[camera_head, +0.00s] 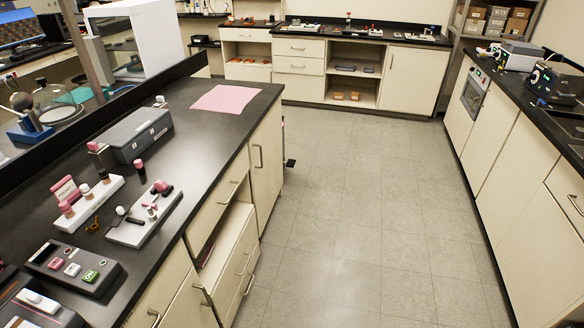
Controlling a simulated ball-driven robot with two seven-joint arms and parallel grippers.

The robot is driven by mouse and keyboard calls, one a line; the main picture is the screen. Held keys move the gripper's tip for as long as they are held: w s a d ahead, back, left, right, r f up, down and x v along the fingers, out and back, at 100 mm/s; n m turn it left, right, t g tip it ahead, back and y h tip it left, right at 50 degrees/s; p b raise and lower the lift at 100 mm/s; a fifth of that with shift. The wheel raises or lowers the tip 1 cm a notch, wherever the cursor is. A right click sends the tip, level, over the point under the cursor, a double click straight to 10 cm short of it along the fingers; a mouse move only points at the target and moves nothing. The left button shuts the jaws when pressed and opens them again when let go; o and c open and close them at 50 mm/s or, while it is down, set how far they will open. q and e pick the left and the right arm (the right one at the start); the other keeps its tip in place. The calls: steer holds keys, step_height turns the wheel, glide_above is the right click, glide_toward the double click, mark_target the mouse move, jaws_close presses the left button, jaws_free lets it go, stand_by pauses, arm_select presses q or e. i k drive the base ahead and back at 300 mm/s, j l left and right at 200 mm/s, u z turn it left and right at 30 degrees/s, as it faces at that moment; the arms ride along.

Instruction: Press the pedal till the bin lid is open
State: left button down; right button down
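A small black piece that looks like a pedal (290,162) sticks out at floor level just past the far end of the left bench. The bin it may belong to is almost wholly hidden behind the bench end. I cannot see its lid or tell whether it is open. Neither of my grippers is in view.
The left bench (205,150) carries a pink sheet (225,99), a grey box (136,133), white trays with small parts and a button panel (75,267). A right counter (520,95) and back cabinets border the clear tiled floor (360,210).

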mark_target(291, 163)
steer(key=i+l+z, duration=0.15)
steer(key=i, duration=0.15)
steer(key=i+l+z, duration=0.15)
steer(key=i, duration=0.2)
steer(key=i+l+z, duration=0.2)
steer(key=i, duration=2.25)
steer(key=i+u, duration=0.2)
steer(key=i, duration=0.95)
steer(key=i+u, duration=0.45)
steer(key=u, duration=0.2)
steer(key=i+l+u, duration=0.1)
steer(key=u, duration=0.25)
steer(key=i+u, duration=0.2)
steer(key=u, duration=0.2)
steer(key=i+u, duration=0.25)
steer(key=u, duration=0.15)
steer(key=i+l+u, duration=0.1)
steer(key=u, duration=0.35)
steer(key=i+l+u, duration=0.2)
steer(key=u, duration=0.2)
steer(key=i, duration=0.05)
